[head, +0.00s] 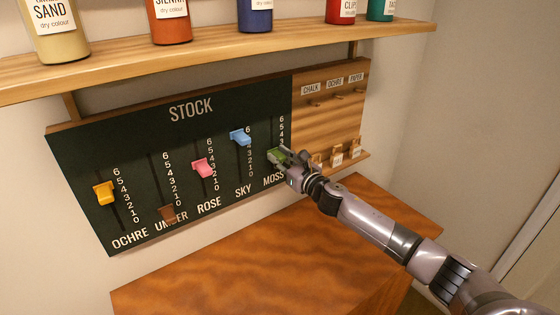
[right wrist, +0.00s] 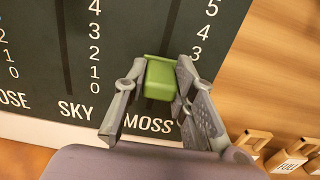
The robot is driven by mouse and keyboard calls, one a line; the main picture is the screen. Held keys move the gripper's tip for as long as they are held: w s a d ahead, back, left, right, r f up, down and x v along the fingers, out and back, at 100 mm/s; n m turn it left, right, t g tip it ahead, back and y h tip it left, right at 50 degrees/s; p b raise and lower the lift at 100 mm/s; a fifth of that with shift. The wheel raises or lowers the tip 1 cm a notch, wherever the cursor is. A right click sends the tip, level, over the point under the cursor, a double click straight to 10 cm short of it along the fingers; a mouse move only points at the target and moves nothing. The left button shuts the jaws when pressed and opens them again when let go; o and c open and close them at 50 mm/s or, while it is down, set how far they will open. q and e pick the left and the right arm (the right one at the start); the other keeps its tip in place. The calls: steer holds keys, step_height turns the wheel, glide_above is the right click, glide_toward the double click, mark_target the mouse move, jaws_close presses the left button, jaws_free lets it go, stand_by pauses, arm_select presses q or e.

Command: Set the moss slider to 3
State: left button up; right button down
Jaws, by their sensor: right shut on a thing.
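The moss slider is a green block (head: 277,155) at the lower part of its slot, above the MOSS label on the dark STOCK board (head: 190,135). My right gripper (head: 284,162) is shut on it. In the right wrist view the green block (right wrist: 159,80) sits between the two fingers of my right gripper (right wrist: 155,92). The 5, 4 and 3 of the moss scale show, and the block lies below the level of the 3. The lower numbers are hidden behind the finger. My left gripper is not in view.
The ochre (head: 104,193), umber (head: 167,213), rose (head: 204,168) and sky (head: 240,138) sliders stand to the left. Wooden tags (head: 337,158) sit on a small ledge to the right. A bottle shelf (head: 215,47) runs above; a wooden table (head: 225,273) lies below.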

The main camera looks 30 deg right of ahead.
step_height(320, 180, up, 3)
steer(key=shift+f+p, duration=0.2)
steer(key=shift+p, duration=0.25)
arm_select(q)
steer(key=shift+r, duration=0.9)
arm_select(e)
steer(key=shift+f, duration=0.1)
steer(key=c, duration=1.3)
jaws_free()
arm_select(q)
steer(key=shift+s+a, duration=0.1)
arm_select(e)
steer(key=shift+f, duration=0.1)
steer(key=shift+s+d+f, duration=0.1)
steer(key=shift+s, duration=0.2)
steer(key=s, duration=0.3)
steer(key=s+d, duration=0.1)
steer(key=s, duration=0.7)
steer(key=shift+s+d, duration=0.15)
steer(key=shift+d, duration=0.15)
